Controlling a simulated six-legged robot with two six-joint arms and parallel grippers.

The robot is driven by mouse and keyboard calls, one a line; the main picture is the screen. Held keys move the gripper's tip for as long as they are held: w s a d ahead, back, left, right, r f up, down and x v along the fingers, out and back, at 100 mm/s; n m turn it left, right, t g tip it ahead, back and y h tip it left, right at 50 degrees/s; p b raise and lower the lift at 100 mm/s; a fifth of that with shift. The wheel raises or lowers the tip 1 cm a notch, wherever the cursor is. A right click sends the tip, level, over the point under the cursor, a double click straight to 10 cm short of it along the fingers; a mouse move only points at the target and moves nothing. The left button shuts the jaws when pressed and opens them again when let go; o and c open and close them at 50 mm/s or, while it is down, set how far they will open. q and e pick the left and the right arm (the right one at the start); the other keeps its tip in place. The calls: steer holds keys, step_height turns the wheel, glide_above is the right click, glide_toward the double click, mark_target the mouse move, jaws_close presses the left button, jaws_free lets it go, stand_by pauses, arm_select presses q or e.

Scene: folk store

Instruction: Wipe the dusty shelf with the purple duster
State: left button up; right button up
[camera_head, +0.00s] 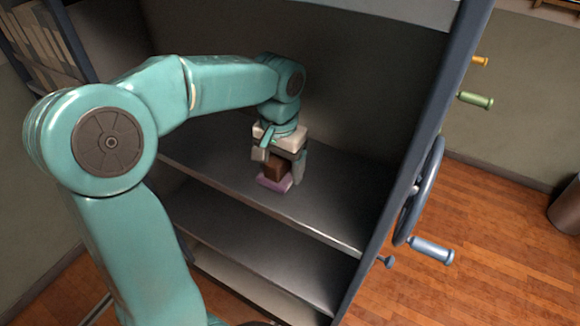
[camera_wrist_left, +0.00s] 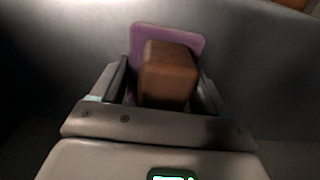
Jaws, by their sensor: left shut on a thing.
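The purple duster (camera_head: 277,183) has a brown block handle and a flat purple pad. My left gripper (camera_head: 280,168) is shut on the brown handle, with the pad facing down at the surface of the dusty shelf (camera_head: 327,212). In the left wrist view the duster's handle (camera_wrist_left: 168,75) sits between the two fingers of the left gripper (camera_wrist_left: 165,88), and the purple pad shows beyond it. I cannot tell whether the pad touches the shelf. The shelf is a grey metal board inside a dark cabinet. My right gripper is not in view.
A lower shelf (camera_head: 262,252) lies beneath. The cabinet's right side panel (camera_head: 408,150) carries a large handwheel (camera_head: 419,190) with a blue handle (camera_head: 432,249). Green and yellow knobs stick out above it. Books or files stand at the upper left. The shelf around the duster is clear.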

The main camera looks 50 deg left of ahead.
mark_target(256, 164)
arm_select(q)
steer(key=shift+s+a+f+p, duration=0.1)
steer(key=shift+s+a+p, duration=0.2)
steer(key=shift+a, duration=0.7)
steer(key=shift+s+a+p, duration=0.1)
steer(key=shift+s+a, duration=0.25)
steer(key=shift+a, duration=0.6)
steer(key=shift+s+a+p, duration=0.25)
steer(key=shift+s+a, duration=0.05)
steer(key=shift+a, duration=0.8)
steer(key=shift+s+a+p, duration=0.2)
steer(key=shift+s+a, duration=0.15)
steer(key=shift+a, duration=0.75)
steer(key=shift+s+a+p, duration=0.25)
steer(key=shift+s+a, duration=0.05)
steer(key=shift+a, duration=0.8)
steer(key=shift+w+d, duration=0.3)
steer(key=shift+d, duration=0.65)
steer(key=shift+w+d, duration=0.25)
steer(key=shift+d, duration=0.85)
steer(key=shift+w+d, duration=0.3)
steer(key=shift+d, duration=0.4)
steer(key=shift+w+d, duration=0.25)
steer(key=shift+d, duration=0.45)
